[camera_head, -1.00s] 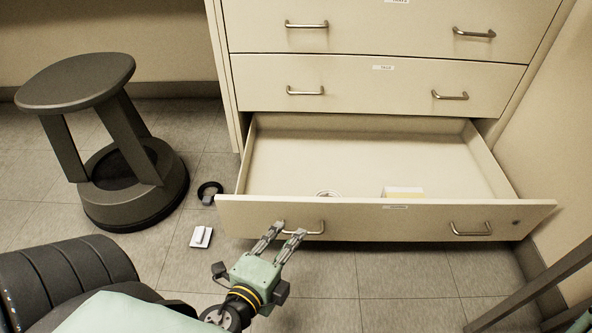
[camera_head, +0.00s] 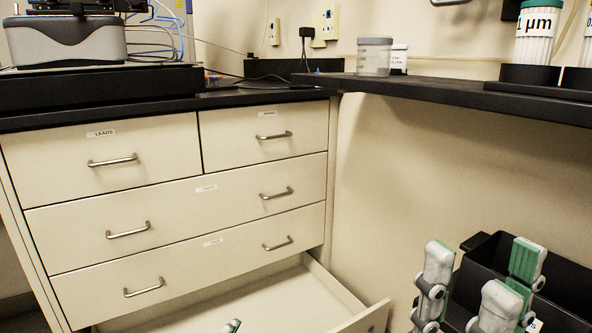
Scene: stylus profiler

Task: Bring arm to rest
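My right gripper (camera_head: 484,266) is at the lower right, with pale grey fingers and green pads. Its fingers stand apart and nothing shows between them. Only a small green-and-white tip, apparently of my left gripper (camera_head: 232,326), shows at the bottom edge, in front of the open drawer. The rest of that gripper is out of frame, so its grip cannot be judged. The bottom drawer (camera_head: 290,300) of the cream cabinet (camera_head: 110,215) is pulled out. Its near part is cut off by the lower edge.
A black box (camera_head: 570,285) stands behind my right gripper. A grey instrument (camera_head: 66,40) stands on the black counter (camera_head: 240,98). The cabinet's upper drawers are shut.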

